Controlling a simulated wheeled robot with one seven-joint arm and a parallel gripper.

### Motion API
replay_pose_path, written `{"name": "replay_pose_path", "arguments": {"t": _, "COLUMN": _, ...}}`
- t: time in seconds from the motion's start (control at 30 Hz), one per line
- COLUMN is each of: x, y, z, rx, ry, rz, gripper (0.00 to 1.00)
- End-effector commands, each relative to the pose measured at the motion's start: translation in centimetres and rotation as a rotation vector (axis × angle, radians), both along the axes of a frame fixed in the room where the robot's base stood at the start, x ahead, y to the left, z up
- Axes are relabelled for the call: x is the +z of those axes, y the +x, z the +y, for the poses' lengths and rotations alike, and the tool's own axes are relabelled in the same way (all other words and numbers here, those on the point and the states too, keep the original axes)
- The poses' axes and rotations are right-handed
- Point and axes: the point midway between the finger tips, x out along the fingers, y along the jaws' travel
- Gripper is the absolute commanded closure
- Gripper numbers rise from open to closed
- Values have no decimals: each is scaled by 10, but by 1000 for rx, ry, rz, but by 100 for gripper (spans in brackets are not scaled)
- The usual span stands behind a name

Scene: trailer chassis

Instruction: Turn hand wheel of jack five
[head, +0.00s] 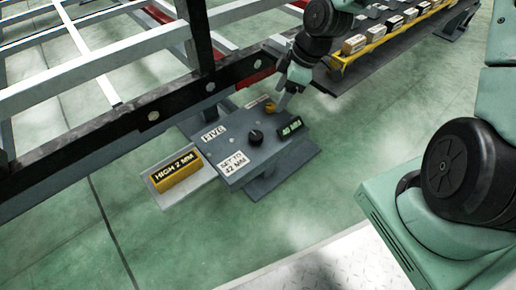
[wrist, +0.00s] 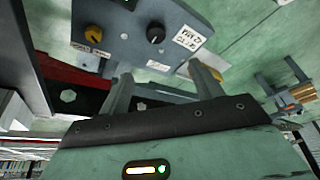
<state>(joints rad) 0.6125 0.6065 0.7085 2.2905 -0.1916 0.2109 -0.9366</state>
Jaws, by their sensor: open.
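The grey top plate of jack five (head: 232,160) carries a "FIVE" label, a "SET TO 42 MM" label, a black knob (head: 255,137), an orange knob (head: 270,107) and a dark display (head: 291,126) with green characters too small to read surely. Which knob is the hand wheel is not marked legibly. My gripper (head: 284,101) is at the plate's far edge, close beside the orange knob. In the wrist view my gripper (wrist: 163,82) has its fingers apart with nothing between them; the black knob (wrist: 155,33) and orange knob (wrist: 93,34) lie beyond the fingertips.
A yellow block (head: 176,171) reading "HIGH 2 MM" sits on a light tray (head: 155,190) left of the plate. The dark chassis rail (head: 150,115) runs behind the jack. A rack (head: 385,40) of labelled blocks stands at back right. Green floor in front is clear.

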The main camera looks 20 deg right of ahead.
Motion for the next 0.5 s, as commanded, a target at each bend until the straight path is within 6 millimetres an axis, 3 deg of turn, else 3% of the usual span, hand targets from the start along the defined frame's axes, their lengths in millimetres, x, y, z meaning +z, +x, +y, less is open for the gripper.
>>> {"name": "replay_pose_path", "arguments": {"t": 0.03, "x": -13, "y": 3, "z": -3, "rx": 1, "ry": 7, "rz": -9, "gripper": 35}}
{"name": "replay_pose_path", "arguments": {"t": 0.27, "x": -26, "y": 8, "z": -3, "rx": 8, "ry": 13, "rz": -20, "gripper": 35}}
{"name": "replay_pose_path", "arguments": {"t": 0.5, "x": -69, "y": 14, "z": 12, "rx": 11, "ry": 12, "rz": -18, "gripper": 35}}
